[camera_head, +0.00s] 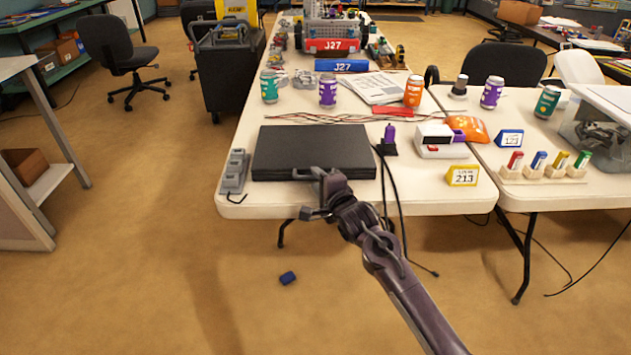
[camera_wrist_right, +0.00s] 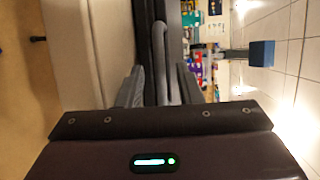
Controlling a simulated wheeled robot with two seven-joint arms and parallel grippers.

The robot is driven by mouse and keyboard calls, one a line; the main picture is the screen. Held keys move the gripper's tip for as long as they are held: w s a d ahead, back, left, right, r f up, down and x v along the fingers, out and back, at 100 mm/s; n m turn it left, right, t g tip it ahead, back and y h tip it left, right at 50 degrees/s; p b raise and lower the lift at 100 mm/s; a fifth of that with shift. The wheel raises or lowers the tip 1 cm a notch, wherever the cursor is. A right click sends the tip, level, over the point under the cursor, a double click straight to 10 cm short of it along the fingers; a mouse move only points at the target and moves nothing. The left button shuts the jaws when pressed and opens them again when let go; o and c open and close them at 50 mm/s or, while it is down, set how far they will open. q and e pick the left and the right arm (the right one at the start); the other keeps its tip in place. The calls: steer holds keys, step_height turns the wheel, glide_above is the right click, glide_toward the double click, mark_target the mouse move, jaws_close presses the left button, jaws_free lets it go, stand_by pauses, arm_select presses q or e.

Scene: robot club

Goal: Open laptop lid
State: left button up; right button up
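The laptop (camera_head: 314,145) is a flat, dark, closed slab near the front edge of the white table in the head view. My right gripper (camera_head: 313,178) is at its front edge, near the middle. In the right wrist view my right gripper (camera_wrist_right: 160,78) shows its two fingers apart, with a grey bent bar (camera_wrist_right: 160,55) between them and gaps on both sides. The laptop's dark edge (camera_wrist_right: 145,20) lies just beyond the fingertips. I cannot tell whether a finger touches it. My left gripper is not in view.
A grey charger-like block (camera_head: 234,172) stands left of the laptop. A purple device on a black base (camera_head: 387,148) and hanging cables are close on its right. Several cans stand behind it. A white box device (camera_head: 440,141) and yellow sign (camera_head: 462,176) are farther right.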

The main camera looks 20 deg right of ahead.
steer(key=shift+w+f, duration=0.1)
steer(key=shift+w, duration=0.45)
jaws_close()
